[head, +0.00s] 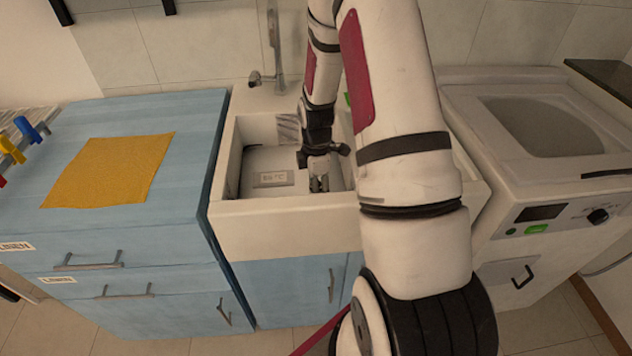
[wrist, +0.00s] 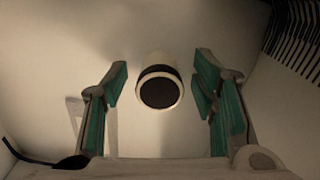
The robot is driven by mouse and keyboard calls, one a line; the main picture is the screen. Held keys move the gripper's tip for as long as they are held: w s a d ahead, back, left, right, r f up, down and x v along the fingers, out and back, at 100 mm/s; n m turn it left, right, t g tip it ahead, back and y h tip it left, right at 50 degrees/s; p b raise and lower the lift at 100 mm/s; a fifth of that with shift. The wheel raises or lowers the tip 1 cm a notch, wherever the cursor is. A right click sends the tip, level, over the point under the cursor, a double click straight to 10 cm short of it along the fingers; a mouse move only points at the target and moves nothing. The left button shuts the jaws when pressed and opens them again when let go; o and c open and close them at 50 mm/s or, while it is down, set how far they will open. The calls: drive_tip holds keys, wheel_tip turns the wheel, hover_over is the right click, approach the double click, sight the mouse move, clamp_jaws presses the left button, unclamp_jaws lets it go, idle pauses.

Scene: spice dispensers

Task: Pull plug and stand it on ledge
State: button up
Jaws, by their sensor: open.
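The plug (wrist: 160,92) shows in the wrist view as a short pale cylinder with a black band and a dark round end. It stands between the two fingers of my gripper (wrist: 161,68), with a gap on each side. My gripper is open and does not visibly touch it. In the head view my gripper (head: 319,186) points down inside the white sink (head: 285,215), near its front right. The plug is hidden there. Pale flat rims run around the sink; I cannot tell which one is the ledge.
A tap (head: 268,75) rises behind the sink. A labelled grey panel (head: 255,160) lies in the basin, left of my gripper. A blue cabinet (head: 190,115) with an orange cloth (head: 110,170) stands left. A white machine (head: 545,175) stands right. The basin walls are close around my gripper.

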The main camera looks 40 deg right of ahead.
clamp_jaws()
drive_tip(key=c, duration=1)
unclamp_jaws()
drive_tip(key=shift+c, duration=0.9)
drive_tip(key=shift+r+p, duration=1.15)
drive_tip(key=shift+r, duration=0.45)
drive_tip(key=shift+r+p, duration=1.2)
drive_tip(key=shift+r, duration=0.75)
